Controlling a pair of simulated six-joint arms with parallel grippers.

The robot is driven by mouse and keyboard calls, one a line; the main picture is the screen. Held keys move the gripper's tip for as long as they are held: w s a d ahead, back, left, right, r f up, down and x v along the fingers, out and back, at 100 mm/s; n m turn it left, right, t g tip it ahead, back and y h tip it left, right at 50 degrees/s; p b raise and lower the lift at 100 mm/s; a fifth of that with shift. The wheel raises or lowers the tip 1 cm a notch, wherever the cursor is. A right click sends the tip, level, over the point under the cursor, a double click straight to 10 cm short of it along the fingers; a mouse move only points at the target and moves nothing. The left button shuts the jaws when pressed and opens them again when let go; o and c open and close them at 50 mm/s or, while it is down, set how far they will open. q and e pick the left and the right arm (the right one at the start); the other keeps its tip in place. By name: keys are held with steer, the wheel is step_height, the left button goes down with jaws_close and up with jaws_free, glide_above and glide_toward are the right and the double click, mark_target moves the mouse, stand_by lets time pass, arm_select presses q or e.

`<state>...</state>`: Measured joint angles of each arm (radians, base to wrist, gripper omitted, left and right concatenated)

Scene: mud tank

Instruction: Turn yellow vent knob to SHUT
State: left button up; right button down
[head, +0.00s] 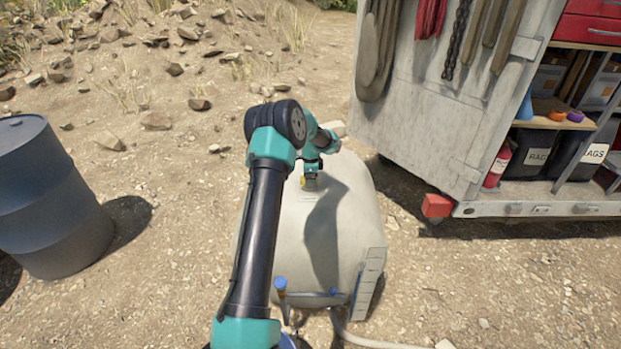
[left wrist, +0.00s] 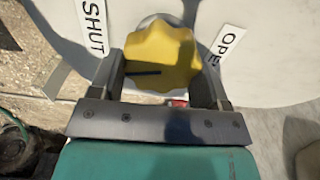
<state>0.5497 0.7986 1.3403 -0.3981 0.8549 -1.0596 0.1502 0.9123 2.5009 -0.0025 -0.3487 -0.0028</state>
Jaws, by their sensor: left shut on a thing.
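The yellow vent knob (left wrist: 160,50) has a scalloped rim and a dark line on its face, running toward the left finger. In the head view the knob (head: 309,184) is a small yellow patch on top of the pale tank (head: 345,235). My left gripper (left wrist: 160,68) is shut on the knob, one finger on each side; in the head view the gripper (head: 311,172) reaches down to it from above. The SHUT label (left wrist: 92,25) is up and left of the knob, the OPEN label (left wrist: 228,45) to its right. My right gripper is out of view.
A dark blue drum (head: 50,205) stands on the left. A grey service truck (head: 455,110) with an open door stands at the right. A blue-topped valve (head: 280,284) and a hose (head: 365,342) are at the tank's near end.

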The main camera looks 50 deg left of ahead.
arm_select(q)
steer(key=shift+m, duration=1.6)
steer(key=shift+s, duration=0.1)
steer(key=o, duration=0.9)
steer(key=shift+r, duration=0.15)
step_height(320, 180, up, 17)
steer(key=shift+r, duration=0.1)
steer(key=shift+d, duration=0.1)
